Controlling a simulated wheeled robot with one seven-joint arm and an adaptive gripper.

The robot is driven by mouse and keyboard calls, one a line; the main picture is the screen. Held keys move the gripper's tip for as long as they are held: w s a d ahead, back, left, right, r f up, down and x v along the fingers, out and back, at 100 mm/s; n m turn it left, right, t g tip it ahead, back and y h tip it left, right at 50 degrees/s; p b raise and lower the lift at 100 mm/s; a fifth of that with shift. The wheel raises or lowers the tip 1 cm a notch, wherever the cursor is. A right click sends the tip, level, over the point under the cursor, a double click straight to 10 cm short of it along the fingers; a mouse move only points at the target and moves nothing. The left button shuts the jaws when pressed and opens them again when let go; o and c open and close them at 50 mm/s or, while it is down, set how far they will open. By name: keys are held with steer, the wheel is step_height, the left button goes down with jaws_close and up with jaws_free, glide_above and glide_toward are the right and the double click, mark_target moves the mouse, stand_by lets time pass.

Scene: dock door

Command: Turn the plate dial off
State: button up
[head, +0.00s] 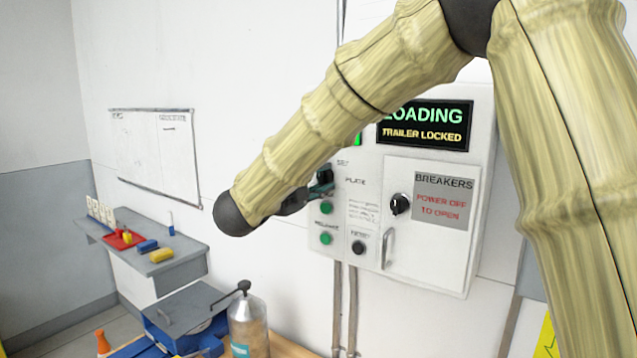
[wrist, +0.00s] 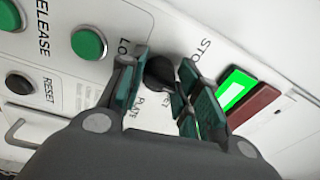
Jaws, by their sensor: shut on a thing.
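The plate dial is a black knob (wrist: 158,71) on the white control panel (head: 466,240), seen between my fingers in the wrist view. The words PLATE and SET and the partly covered words starting STO and LO are printed around it. My gripper (wrist: 163,88) is shut on the knob, with one dark green finger on each side. In the head view my gripper (head: 321,183) is at the panel's left part, beside the word PLATE, and the dial is hidden there. I cannot tell which mark the dial points to.
Green buttons (head: 326,208) and a black reset button (head: 358,247) sit close below my gripper. A breaker door with a black knob (head: 400,204) and handle (head: 387,248) is to the right. The display (head: 426,125) reads LOADING, TRAILER LOCKED. A metal canister (head: 248,325) stands lower left.

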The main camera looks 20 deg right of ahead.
stand_by(0.4)
steer(key=o, duration=1)
steer(key=shift+w+f, duration=0.1)
steer(key=shift+a, duration=0.1)
steer(key=r+v, duration=0.1)
steer(key=v, duration=1.1)
steer(key=shift+f, duration=0.5)
